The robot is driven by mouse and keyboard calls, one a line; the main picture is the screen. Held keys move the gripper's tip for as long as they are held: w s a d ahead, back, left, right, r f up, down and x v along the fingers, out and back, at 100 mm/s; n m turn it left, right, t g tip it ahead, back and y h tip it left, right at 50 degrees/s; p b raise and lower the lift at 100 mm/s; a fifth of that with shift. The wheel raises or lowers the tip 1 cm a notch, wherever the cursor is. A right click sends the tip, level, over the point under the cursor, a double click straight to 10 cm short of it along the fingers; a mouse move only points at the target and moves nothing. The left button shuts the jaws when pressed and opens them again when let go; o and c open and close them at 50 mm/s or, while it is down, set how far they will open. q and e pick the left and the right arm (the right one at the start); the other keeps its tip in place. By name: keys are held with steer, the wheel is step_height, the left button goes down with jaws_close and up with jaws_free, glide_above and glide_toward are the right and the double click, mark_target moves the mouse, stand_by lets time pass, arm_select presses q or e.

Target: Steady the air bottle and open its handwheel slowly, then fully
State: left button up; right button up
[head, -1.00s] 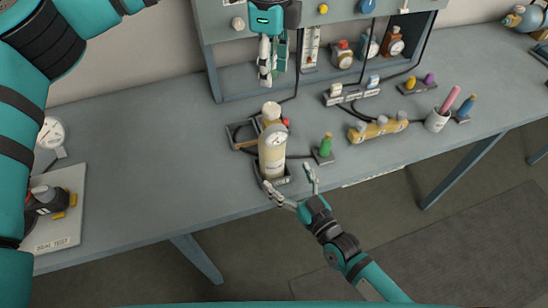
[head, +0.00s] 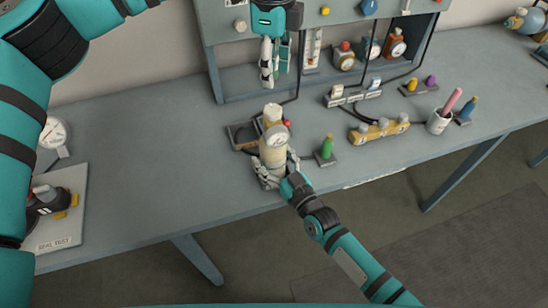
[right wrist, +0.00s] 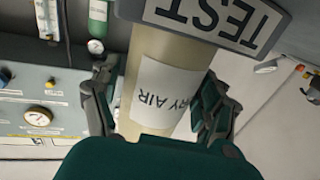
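The air bottle (head: 273,158) is a cream cylinder standing upright near the table's front edge, with a round gauge near its top. A pale knob (head: 272,109) shows at its top; I cannot tell for certain that it is the handwheel. In the right wrist view the bottle's body (right wrist: 152,62) carries a label reading "AIR". My right gripper (head: 278,172) is open around the bottle's lower body, a finger on each side; contact is not clear. My left gripper (head: 273,80) hangs fingers down, above and behind the bottle, empty; its fingers look apart.
A yellow block (head: 378,131), a white cup (head: 437,122) and the panel frame (head: 215,75) are farther off. The table's left middle is clear.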

mark_target(273, 109)
steer(key=c, duration=1.4)
arm_select(q)
steer(key=o, duration=0.4)
steer(key=shift+o, duration=0.4)
steer(key=m, duration=0.3)
steer(key=shift+r, duration=0.1)
arm_select(e)
steer(key=shift+f, duration=0.1)
arm_select(q)
step_height(273, 109, down, 10)
steer(key=m, duration=3.4)
steer(key=shift+r+m, duration=0.1)
steer(key=shift+m, duration=0.2)
